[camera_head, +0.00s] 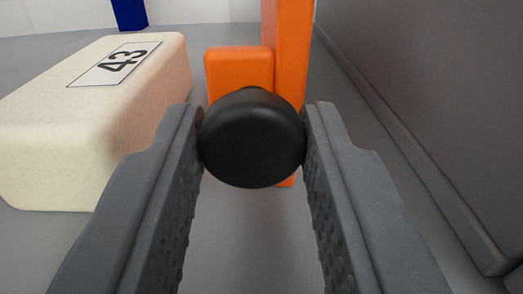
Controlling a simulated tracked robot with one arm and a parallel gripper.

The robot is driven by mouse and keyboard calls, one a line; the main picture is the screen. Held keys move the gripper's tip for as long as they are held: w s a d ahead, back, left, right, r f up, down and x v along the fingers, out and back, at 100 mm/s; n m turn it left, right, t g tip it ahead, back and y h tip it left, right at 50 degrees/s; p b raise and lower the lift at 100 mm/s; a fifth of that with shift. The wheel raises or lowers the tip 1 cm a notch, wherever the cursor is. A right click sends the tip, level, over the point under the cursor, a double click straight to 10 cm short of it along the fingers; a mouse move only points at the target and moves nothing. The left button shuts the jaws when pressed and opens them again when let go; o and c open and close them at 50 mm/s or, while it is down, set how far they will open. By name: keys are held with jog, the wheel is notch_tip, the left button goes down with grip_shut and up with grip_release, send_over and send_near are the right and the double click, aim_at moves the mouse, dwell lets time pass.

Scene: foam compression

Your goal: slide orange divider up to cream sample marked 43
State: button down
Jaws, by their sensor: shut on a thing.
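The cream sample (135,130) lies at the left, a foam block with a white label reading 43 on its top. The orange divider (291,50) stands upright just beyond my gripper, with a lower orange part (238,65) on its left side. A round black knob (252,140) sits in front of the divider and hides part of it. My gripper (252,145) is shut on this knob, one finger on each side. A narrow gap shows between the sample and the orange part.
A dark grey wall (440,90) with a ledge along its foot runs down the right side. A blue post (129,14) stands at the back left. The grey floor (345,130) between divider and wall is clear.

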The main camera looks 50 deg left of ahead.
jog(key=shift+s+a+f+b, duration=0.1)
jog(key=shift+s+a+b, duration=0.55)
jog(key=shift+s, duration=0.2)
jog(key=c, duration=1.4)
grip_release()
jog(key=shift+d, duration=0.1)
jog(key=v, duration=1.3)
jog(key=shift+s+d+b, duration=0.2)
jog(key=shift+d+b, duration=0.1)
jog(key=shift+b, duration=0.05)
